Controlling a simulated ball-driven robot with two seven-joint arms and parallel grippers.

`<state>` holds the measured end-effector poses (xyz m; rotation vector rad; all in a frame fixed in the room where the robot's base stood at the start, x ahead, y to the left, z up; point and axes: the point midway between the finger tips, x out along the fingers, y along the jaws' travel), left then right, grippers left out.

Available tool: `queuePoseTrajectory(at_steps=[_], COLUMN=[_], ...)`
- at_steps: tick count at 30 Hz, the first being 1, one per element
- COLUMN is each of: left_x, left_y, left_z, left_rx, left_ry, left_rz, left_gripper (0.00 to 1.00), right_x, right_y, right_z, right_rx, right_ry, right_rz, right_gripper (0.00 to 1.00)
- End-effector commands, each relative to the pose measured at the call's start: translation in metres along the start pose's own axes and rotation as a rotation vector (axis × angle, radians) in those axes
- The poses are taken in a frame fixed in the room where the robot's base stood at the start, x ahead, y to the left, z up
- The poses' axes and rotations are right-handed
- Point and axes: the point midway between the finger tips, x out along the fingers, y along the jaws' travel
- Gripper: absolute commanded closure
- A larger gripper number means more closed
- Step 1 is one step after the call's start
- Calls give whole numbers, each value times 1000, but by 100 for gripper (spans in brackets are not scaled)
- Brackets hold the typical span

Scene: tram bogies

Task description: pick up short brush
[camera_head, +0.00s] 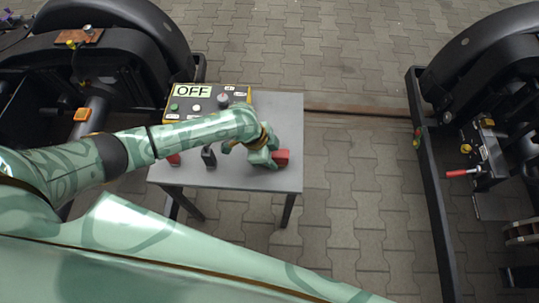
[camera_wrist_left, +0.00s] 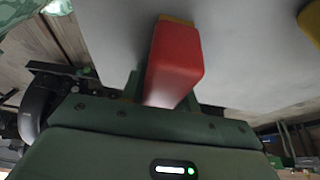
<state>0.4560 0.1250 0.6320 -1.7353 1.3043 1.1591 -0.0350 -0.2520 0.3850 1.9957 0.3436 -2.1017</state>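My left gripper (camera_head: 264,158) is low over the right part of the grey table in the head view. A red block-like piece (camera_head: 281,157) shows right beside its fingers. In the left wrist view the same red piece (camera_wrist_left: 174,62) stands close in front of the gripper, with a yellow part at its far end. It lies between the green fingers and hides much of them, so I cannot tell whether they grip it. It may be the short brush's handle; no bristles show. My right gripper is not in view.
The grey table (camera_head: 236,178) carries a control box with an OFF display (camera_head: 192,91), a black upright item (camera_head: 209,156) and another red item (camera_head: 174,160), partly behind my left arm. Dark bogies stand left and right (camera_head: 431,190).

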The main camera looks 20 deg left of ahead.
Motion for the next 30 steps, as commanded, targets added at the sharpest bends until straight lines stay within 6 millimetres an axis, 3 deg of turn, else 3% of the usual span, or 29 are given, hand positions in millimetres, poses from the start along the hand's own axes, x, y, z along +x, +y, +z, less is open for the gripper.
queuePoseTrajectory(at_steps=[12,19,26,30], left_x=[-4,-44,-104,-117], left_y=[0,1,52,92], left_z=[-1,-18,-36,-36], left_rx=[2,4,7,4], left_ry=[0,2,2,2], left_rz=[-1,-5,-5,0], left_gripper=[94,94,94,94], right_x=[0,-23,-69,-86], right_y=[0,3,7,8], right_z=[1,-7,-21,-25], right_rx=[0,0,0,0], right_ry=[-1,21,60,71], right_rz=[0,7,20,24], right_gripper=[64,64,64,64])
